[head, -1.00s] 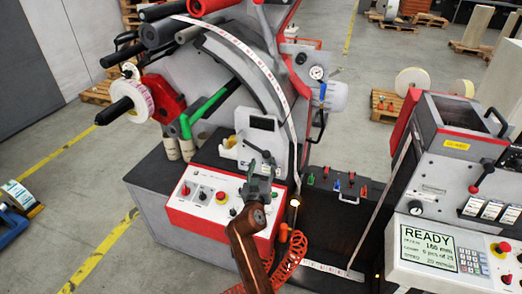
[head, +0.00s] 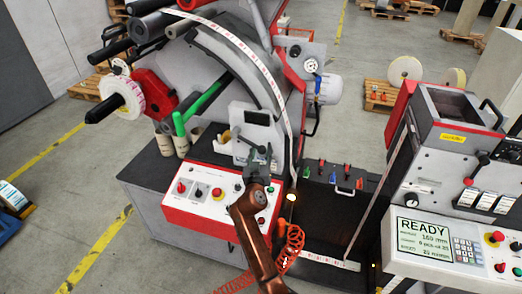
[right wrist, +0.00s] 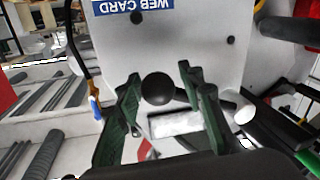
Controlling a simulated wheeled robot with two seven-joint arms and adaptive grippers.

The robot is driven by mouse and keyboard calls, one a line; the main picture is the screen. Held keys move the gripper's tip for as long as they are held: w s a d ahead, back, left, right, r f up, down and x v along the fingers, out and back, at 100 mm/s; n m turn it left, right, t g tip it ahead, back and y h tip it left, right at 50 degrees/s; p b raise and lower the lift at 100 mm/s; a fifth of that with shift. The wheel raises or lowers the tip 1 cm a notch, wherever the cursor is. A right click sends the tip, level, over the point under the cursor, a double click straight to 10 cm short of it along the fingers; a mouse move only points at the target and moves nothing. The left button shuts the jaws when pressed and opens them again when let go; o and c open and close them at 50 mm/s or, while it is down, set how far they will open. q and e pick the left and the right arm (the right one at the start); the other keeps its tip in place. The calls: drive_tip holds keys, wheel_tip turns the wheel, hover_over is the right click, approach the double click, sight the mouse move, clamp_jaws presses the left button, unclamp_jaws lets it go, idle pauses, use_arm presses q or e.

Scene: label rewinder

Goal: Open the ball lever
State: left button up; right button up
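The black ball of the ball lever (right wrist: 158,88) shows in the right wrist view, in front of a pale panel with a blue "WEB CARD" label. My right gripper (right wrist: 160,73) has its two dark green fingers spread, one on each side of the ball. There are visible gaps between the ball and both fingers. My left gripper is not in view.
The control panel (head: 205,198) with buttons lies just below my right gripper. A green handle (head: 200,102) and label roll (head: 128,93) are to the left. A machine with a READY screen (head: 424,239) stands right.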

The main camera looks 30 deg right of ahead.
drive_tip(key=c, duration=0.3)
clamp_jaws()
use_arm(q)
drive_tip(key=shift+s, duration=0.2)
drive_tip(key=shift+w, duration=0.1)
use_arm(e)
drive_tip(key=shift+r, duration=0.1)
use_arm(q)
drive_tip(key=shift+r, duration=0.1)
